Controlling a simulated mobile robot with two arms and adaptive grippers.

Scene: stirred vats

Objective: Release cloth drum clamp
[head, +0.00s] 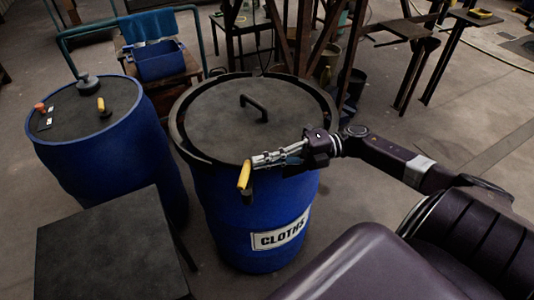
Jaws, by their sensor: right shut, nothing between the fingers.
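The cloth drum (225,210) is a blue barrel with a white label reading "CLOTHS", standing upright in the middle of the head view. Its dark lid (220,115) is on, with a black handle on top and a dark ring around the rim. A yellow clamp handle (244,175) hangs at the front of the rim. My right gripper (256,160) reaches in from the right over the rim. Its fingers are shut and empty, with the tips close beside the yellow handle; I cannot tell if they touch. My left gripper is not in view.
Another blue drum (110,150) with a pipe, a yellow handle and a red knob stands at the left. A dark square tabletop (110,250) is at front left. A blue bin (160,60) sits behind. The floor to the right is open.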

